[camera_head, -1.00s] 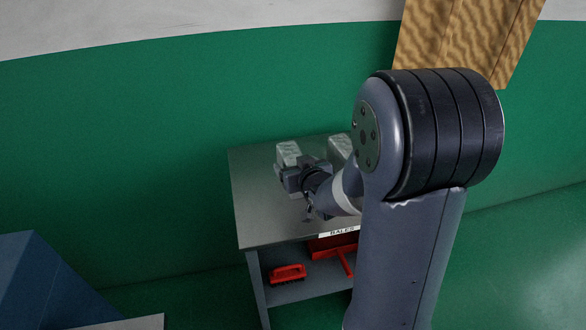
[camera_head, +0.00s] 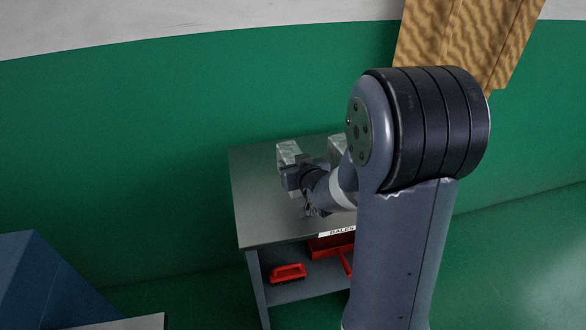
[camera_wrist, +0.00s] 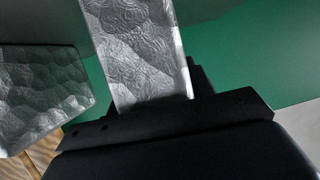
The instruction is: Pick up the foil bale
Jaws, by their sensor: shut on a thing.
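A silvery, crinkled foil bale (camera_head: 288,151) stands upright at the back of the grey table in the head view. My gripper (camera_head: 293,171) is at its near side, shut on it. In the wrist view the held bale (camera_wrist: 135,50) rises from my dark gripper (camera_wrist: 155,100), its lower end hidden by the gripper body. Whether its base still touches the table I cannot tell. A second foil bale (camera_head: 337,143) is just to the right in the head view, partly hidden by my arm; a foil bale also shows at the left of the wrist view (camera_wrist: 40,90).
The grey table (camera_head: 262,205) has bare top left and in front of my gripper. A "BALES" label (camera_head: 341,232) is on its front edge. A green wall (camera_head: 120,150) stands behind.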

